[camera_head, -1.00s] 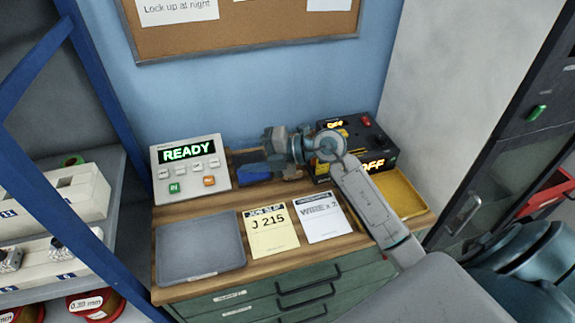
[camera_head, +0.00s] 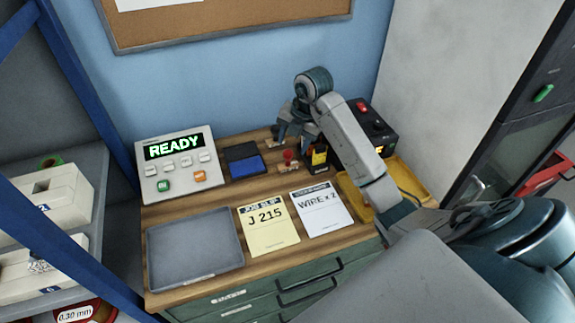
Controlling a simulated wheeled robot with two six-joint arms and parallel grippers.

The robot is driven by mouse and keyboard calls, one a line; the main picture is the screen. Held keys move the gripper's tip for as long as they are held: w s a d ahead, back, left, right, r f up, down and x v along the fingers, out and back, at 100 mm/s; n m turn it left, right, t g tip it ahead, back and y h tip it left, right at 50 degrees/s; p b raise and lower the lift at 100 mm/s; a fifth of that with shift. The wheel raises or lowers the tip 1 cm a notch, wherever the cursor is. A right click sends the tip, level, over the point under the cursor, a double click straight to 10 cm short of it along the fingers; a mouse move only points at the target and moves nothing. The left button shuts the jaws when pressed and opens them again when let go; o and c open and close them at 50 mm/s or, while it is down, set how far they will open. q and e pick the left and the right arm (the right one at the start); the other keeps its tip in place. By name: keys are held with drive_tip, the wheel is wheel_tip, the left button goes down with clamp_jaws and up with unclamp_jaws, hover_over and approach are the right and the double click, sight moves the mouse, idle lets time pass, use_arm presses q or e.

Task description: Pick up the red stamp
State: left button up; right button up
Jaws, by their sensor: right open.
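A small red stamp (camera_head: 288,156) stands on the wooden bench behind the paper slips, to the right of the blue ink pad. My right gripper (camera_head: 296,138) is open and empty, pointing down just above and behind the red stamp in the picture. The two appear apart, though the exact gap is hard to tell. My right arm reaches in from the lower right and partly covers the black box. My left gripper is not in view.
An ink pad (camera_head: 249,166) and a READY display unit (camera_head: 176,165) stand at the left. A grey tray (camera_head: 195,250), a yellow slip (camera_head: 268,229) and a white slip (camera_head: 320,211) lie in front.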

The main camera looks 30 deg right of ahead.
sight(289, 151)
drive_tip(key=shift+w+a+f, duration=0.1)
drive_tip(key=shift+f, duration=0.25)
drive_tip(key=shift+w+a+f+p, duration=0.1)
drive_tip(key=shift+f+p, duration=0.15)
drive_tip(key=shift+p, duration=0.1)
drive_tip(key=p+x, duration=0.2)
drive_tip(key=x, duration=0.2)
drive_tip(key=shift+a+f, duration=0.1)
drive_tip(key=shift+f, duration=0.25)
drive_tip(key=c, duration=1)
drive_tip(key=shift+r, duration=0.2)
drive_tip(key=shift+c, duration=0.2)
